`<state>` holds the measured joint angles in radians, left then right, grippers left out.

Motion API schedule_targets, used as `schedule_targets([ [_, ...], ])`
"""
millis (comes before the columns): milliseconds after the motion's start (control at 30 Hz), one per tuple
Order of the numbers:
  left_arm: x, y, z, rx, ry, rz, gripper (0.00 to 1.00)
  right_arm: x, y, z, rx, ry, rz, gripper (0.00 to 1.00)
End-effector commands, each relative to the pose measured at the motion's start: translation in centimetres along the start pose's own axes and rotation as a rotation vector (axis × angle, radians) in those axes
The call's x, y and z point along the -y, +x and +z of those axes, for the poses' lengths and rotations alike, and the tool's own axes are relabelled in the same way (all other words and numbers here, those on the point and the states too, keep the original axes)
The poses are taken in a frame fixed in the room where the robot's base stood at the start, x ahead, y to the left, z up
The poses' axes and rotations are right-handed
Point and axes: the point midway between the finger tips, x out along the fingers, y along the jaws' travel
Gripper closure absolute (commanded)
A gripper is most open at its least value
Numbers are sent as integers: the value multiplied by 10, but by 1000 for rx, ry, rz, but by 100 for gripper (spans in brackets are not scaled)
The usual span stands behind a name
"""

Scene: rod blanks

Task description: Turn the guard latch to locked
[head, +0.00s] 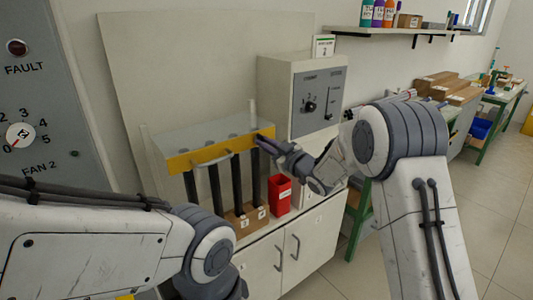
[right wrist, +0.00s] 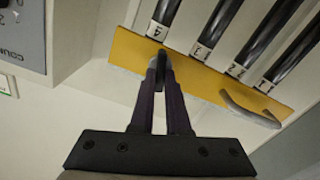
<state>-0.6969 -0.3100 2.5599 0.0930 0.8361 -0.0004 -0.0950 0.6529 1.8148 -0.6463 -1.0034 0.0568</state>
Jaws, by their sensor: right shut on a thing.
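The guard is a clear cover with a yellow front bar (head: 205,154) and a grey handle (head: 215,161). It stands over several upright dark rods. My right gripper (head: 262,142) is at the right end of the yellow bar. In the right wrist view, its fingers (right wrist: 160,66) are nearly together on a narrow grey piece, seemingly the guard latch (right wrist: 171,40), beside the bar's end. In the head view the fingers mostly hide the latch, and I cannot read its setting. My left arm crosses the lower left; its gripper is out of view.
A grey control box (head: 318,98) with knobs stands right of the guard. A red bin (head: 279,195) sits on the white cabinet (head: 300,236) below my right gripper. A wooden block (head: 241,224) lies under the rods. A grey panel (head: 50,95) is at the left.

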Motion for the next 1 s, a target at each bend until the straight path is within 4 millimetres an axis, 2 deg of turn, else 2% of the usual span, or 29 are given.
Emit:
schedule_targets([
  [33, 1, 16, 1, 0, 0, 0, 100, 2, 0, 6, -3, -48, 1, 100],
  [100, 2, 27, 2, 0, 0, 0, 100, 3, 0, 6, -3, -116, 0, 100],
  [700, 8, 111, 6, 0, 0, 0, 100, 6, 0, 7, -2, -687, 1, 100],
  [1000, 11, 146, 8, 0, 0, 0, 100, 7, 0, 7, -2, -958, 0, 100],
])
